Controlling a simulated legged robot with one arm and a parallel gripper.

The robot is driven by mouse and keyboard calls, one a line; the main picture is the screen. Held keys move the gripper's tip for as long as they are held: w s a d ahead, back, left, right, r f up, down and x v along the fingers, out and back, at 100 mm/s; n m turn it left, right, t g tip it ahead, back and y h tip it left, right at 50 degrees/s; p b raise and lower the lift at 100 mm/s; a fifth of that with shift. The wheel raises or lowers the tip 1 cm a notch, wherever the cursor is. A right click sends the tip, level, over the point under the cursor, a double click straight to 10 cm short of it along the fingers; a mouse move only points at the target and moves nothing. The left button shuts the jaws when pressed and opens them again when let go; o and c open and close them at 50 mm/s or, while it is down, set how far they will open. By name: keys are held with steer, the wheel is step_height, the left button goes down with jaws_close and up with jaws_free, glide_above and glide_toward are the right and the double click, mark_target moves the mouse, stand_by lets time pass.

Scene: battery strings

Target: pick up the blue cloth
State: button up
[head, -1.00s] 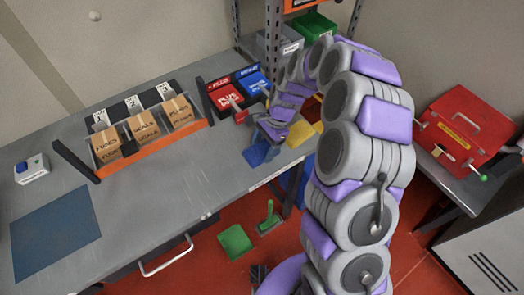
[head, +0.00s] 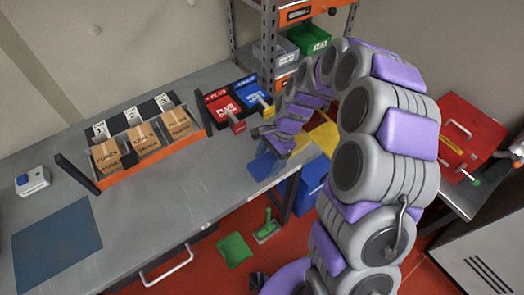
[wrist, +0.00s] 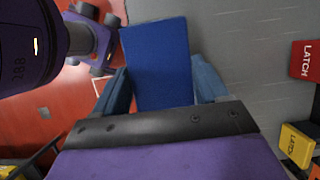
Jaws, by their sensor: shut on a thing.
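The blue cloth (head: 263,165) shows at the table's right front edge in the head view, just below my gripper (head: 274,144). In the wrist view the cloth (wrist: 157,65) is a flat blue sheet between the two fingers of my gripper (wrist: 162,88). My gripper is shut on it. The arm hides part of the head view around the gripper, so I cannot tell there whether the cloth still touches the table.
A grey table (head: 165,205) carries a blue mat (head: 55,243), an orange rack of cardboard boxes (head: 150,155) and red (head: 224,108) and blue (head: 253,97) bins. A green dustpan (head: 234,249) lies on the red floor.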

steer(key=s+d+r+p, duration=0.1)
steer(key=s+d, duration=0.5)
steer(key=s, duration=0.3)
steer(key=shift+s+d+p, duration=0.25)
steer(key=shift+s+p, duration=0.1)
steer(key=shift+p, duration=0.05)
